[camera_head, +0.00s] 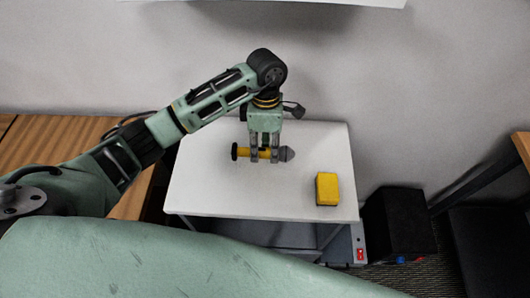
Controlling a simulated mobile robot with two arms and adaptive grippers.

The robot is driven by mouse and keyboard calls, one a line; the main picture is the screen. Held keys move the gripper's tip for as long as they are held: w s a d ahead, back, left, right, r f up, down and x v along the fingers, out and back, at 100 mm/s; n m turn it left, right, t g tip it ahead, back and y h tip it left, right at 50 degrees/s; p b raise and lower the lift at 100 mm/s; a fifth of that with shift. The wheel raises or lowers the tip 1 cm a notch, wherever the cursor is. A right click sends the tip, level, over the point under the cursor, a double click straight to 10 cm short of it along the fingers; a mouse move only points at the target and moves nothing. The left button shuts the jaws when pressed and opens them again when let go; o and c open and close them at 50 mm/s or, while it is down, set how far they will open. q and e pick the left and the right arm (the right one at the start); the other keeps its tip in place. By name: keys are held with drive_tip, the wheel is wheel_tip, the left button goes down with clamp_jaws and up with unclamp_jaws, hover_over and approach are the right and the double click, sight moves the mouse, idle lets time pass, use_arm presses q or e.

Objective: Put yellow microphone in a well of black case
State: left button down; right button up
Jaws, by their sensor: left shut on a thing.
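The yellow microphone (244,153) lies level across the fingers of my left gripper (265,157), above or on the white table. Its black end points left and its grey head points right. My left gripper points down and is shut on the yellow handle. I cannot tell whether the microphone touches the table. No black case with wells can be made out; a black box (401,222) stands low at the right, and I cannot tell if it is the case. My right gripper is not in view.
The white table (210,186) is mostly bare. A yellow block (327,188) with a dark lower edge sits near its right front. A wooden table (135,204) adjoins at the left. A wall rises behind. Another dark table edge (470,177) is at the right.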

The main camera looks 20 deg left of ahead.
sight(265, 157)
use_arm(q)
wheel_tip(265, 157, down, 3)
drive_tip(key=shift+f+p, duration=0.2)
drive_tip(key=shift+p, duration=0.4)
drive_tip(key=shift+f, duration=0.25)
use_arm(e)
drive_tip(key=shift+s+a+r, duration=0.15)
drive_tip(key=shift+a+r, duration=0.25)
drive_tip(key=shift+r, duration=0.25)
use_arm(q)
drive_tip(key=shift+f+b, duration=0.2)
drive_tip(key=shift+b, duration=0.1)
drive_tip(key=c, duration=1.4)
unclamp_jaws()
drive_tip(key=shift+c, duration=0.2)
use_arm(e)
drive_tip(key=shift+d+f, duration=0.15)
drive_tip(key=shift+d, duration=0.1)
